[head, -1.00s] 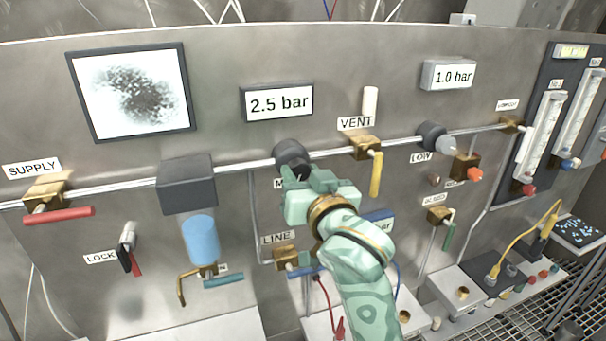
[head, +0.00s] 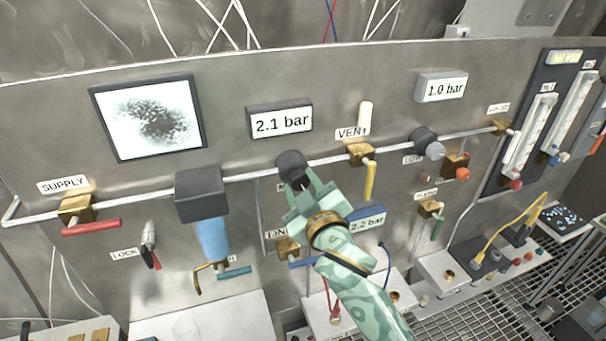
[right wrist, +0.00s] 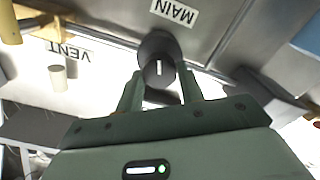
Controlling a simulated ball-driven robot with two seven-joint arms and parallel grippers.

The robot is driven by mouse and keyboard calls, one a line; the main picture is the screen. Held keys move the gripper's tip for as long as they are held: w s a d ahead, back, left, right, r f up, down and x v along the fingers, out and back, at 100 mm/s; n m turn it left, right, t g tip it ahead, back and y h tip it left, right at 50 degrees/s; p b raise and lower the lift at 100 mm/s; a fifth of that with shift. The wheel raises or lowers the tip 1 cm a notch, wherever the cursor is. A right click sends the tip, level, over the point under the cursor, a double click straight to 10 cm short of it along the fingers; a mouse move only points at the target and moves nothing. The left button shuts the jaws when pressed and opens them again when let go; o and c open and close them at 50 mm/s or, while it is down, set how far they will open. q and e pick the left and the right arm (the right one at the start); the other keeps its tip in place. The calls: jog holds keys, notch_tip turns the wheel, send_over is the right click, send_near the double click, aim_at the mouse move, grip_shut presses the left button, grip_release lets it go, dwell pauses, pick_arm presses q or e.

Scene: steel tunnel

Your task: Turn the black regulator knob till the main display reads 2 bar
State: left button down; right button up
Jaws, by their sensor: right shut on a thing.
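The black regulator knob (head: 292,165) sits on the pipe below the main display (head: 281,121), which reads 2.1 bar. In the right wrist view the knob (right wrist: 160,68) shows a white mark on its face, next to an upside-down MAIN label (right wrist: 173,12). My right gripper (head: 303,187) is shut on the knob, one finger on each side, as the right wrist view also shows (right wrist: 160,90). The label by the knob is mostly hidden by the gripper in the head view. My left gripper is not in view.
The yellow VENT handle (head: 370,181) hangs just right of my gripper. A second dark regulator (head: 423,139) sits further right, under a display reading 1.0 bar (head: 442,88). A blue-edged display reading 2.2 bar (head: 367,224) is partly behind my arm. A blue filter bowl (head: 212,240) hangs at left.

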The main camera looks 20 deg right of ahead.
jog(key=shift+n+p, duration=0.55)
jog(key=shift+n, duration=0.15)
jog(key=shift+f, duration=0.1)
jog(key=o, duration=1)
jog(key=shift+s, duration=0.1)
jog(key=s, duration=1)
jog(key=s+b, duration=0.1)
jog(key=s, duration=0.5)
jog(key=shift+d, duration=0.3)
